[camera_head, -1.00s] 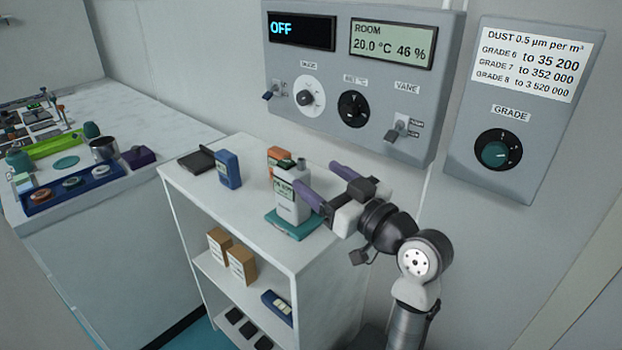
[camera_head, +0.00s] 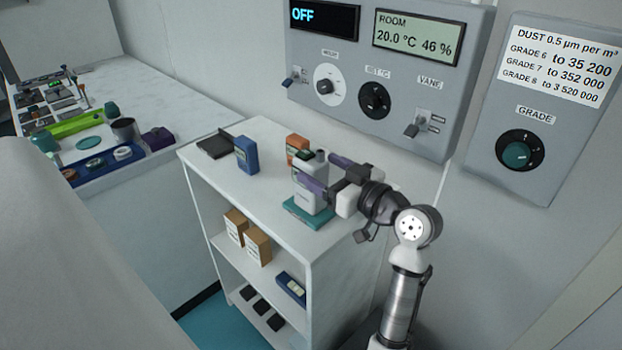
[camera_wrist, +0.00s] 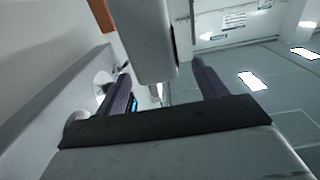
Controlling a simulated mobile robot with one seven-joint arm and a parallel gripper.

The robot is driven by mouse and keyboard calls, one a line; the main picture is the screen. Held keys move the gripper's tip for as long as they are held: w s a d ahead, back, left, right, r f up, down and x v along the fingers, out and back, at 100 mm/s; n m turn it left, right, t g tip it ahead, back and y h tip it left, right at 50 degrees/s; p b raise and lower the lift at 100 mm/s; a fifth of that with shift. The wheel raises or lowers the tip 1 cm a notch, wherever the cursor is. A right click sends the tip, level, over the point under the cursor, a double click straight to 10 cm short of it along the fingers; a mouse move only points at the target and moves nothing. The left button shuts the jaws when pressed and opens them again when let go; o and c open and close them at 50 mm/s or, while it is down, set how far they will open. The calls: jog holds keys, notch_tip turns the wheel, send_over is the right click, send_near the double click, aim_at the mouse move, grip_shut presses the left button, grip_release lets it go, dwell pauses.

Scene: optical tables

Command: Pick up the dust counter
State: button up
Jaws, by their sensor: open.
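The dust counter is a pale grey handheld unit (camera_head: 309,200) with a dark top. It stands upright on a teal pad (camera_head: 306,216) on the white shelf unit's top. My gripper (camera_head: 316,170) comes in from the right with its two purple fingers apart. One finger crosses the front of the counter and the other passes behind it, so the counter is between them. In the wrist view the grey counter body (camera_wrist: 150,45) shows between the open fingers (camera_wrist: 160,85). The finger in front hides part of the counter, and contact cannot be told.
An orange device (camera_head: 297,147) stands just behind the counter. A blue device (camera_head: 247,155) and a dark flat item (camera_head: 215,146) are further left on the shelf top. The wall control panel (camera_head: 400,85) is close behind. Cardboard boxes (camera_head: 257,246) sit on the shelf below.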

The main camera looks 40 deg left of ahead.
aim_at(311, 158)
jog(key=a, duration=0.1)
jog(key=a+p, duration=0.1)
jog(key=a, duration=0.1)
jog(key=shift+w+a+r+p, duration=0.2)
jog(key=shift+w+a+p, duration=0.1)
jog(key=shift+a, duration=0.1)
jog(key=shift+a+f, duration=0.1)
jog(key=shift+a, duration=0.15)
jog(key=shift+c, duration=0.4)
grip_shut()
